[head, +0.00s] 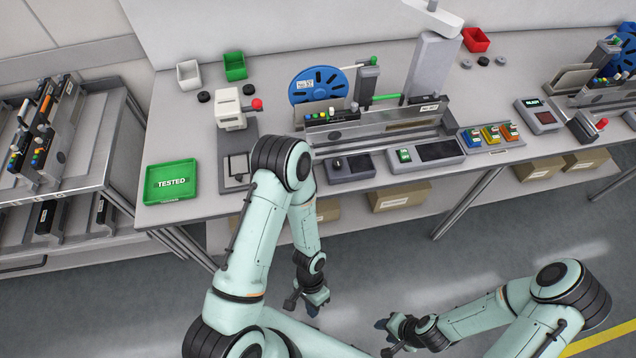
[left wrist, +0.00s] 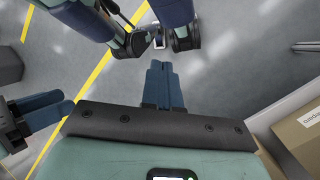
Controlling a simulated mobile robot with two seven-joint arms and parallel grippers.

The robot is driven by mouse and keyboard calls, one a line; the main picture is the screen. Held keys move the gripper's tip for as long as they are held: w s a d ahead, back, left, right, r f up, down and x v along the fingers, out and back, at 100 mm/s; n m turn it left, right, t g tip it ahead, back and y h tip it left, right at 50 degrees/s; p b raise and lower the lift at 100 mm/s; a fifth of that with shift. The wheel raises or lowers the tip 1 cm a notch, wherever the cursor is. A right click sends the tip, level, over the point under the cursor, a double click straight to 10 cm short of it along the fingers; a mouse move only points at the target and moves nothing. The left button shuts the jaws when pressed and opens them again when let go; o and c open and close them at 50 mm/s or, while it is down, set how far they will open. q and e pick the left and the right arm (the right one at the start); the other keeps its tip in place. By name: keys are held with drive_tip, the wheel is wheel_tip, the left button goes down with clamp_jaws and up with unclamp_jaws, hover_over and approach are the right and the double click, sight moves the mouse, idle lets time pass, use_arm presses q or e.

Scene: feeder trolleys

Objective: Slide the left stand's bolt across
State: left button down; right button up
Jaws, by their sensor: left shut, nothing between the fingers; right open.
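The left stand (head: 400,143) is a long grey fixture on the workbench, with a blue reel (head: 320,84) behind it and a dark feeder lying along it. A green-tipped bar (head: 386,97) lies level behind the feeder, beside a dark grey block. I cannot tell for sure whether this bar is the bolt. My left gripper (head: 308,308) is shut and empty, low in front of the bench and well away from the stand. Its closed blue fingers show in the left wrist view (left wrist: 162,84). My right gripper (head: 388,335) is open and empty, also over the floor.
A green TESTED tray (head: 171,181) and a small white press (head: 230,108) with a red knob stand left on the bench. Control boxes (head: 427,153) line the front edge. Cardboard boxes (head: 400,196) sit below it. A feeder trolley (head: 62,150) stands at far left. Open floor lies in front.

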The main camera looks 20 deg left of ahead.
use_arm(q)
drive_tip(key=w+a+r+m+t+y+b, duration=0.25)
drive_tip(key=w+a+r+m+y, duration=0.35)
drive_tip(key=w+r+m+y, duration=0.6)
drive_tip(key=w+d+r+m+t+y, duration=0.2)
drive_tip(key=d+r+m+t+y, duration=0.1)
drive_tip(key=d+r+t, duration=0.1)
drive_tip(key=w+d+r+m+t+y, duration=0.3)
drive_tip(key=r+t, duration=0.3)
drive_tip(key=r, duration=0.3)
drive_tip(key=shift+w+d+r+m+t, duration=0.35)
drive_tip(key=shift+d+m, duration=0.25)
drive_tip(key=shift+d, duration=0.25)
use_arm(e)
drive_tip(key=s+f, duration=0.3)
drive_tip(key=shift+d+f, duration=0.1)
drive_tip(key=shift+f, duration=0.2)
use_arm(q)
drive_tip(key=shift+a, duration=0.15)
use_arm(e)
drive_tip(key=shift+f, duration=0.1)
